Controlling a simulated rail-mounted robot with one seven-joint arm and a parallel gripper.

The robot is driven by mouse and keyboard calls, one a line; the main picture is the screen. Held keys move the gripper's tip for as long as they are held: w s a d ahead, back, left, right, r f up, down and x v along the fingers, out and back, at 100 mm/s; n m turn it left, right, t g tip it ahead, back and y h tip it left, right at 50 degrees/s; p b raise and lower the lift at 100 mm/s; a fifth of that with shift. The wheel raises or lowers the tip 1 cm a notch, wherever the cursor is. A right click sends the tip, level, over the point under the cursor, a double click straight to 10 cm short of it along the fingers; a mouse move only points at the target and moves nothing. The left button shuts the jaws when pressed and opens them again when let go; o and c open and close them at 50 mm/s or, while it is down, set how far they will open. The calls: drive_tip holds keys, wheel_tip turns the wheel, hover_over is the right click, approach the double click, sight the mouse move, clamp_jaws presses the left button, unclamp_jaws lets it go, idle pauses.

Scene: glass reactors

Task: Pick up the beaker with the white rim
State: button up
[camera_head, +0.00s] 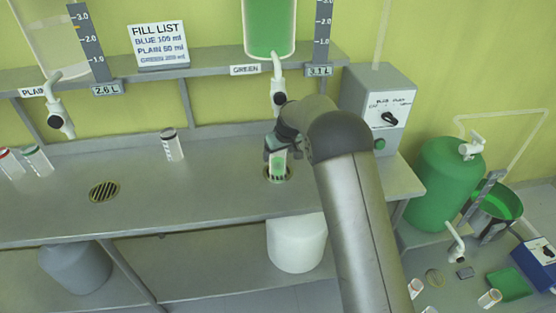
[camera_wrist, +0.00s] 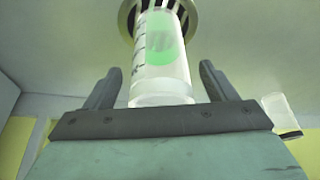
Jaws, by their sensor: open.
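The beaker with the white rim (camera_wrist: 160,65) stands upright over a round drain grate in the wrist view and holds green liquid. Its pale rim is at the end nearest me. In the head view the beaker (camera_head: 278,166) is partly hidden by my arm, below the green tank's tap. My gripper (camera_wrist: 162,88) is open, with one finger on each side of the beaker and a visible gap on both sides. In the head view my gripper (camera_head: 279,146) is at the beaker's upper part.
The tap (camera_head: 278,92) of the green tank (camera_head: 269,25) hangs just above my gripper. A black-rimmed beaker (camera_head: 172,146) stands to the left on the steel bench (camera_head: 130,190). Red-rimmed (camera_head: 11,164) and green-rimmed (camera_head: 37,161) beakers stand at far left. A control box (camera_head: 380,105) is at right.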

drive_tip(key=shift+x, duration=1)
drive_tip(key=shift+r, duration=0.1)
drive_tip(key=shift+c, duration=0.4)
drive_tip(key=c, duration=1.1)
drive_tip(key=shift+r, duration=0.1)
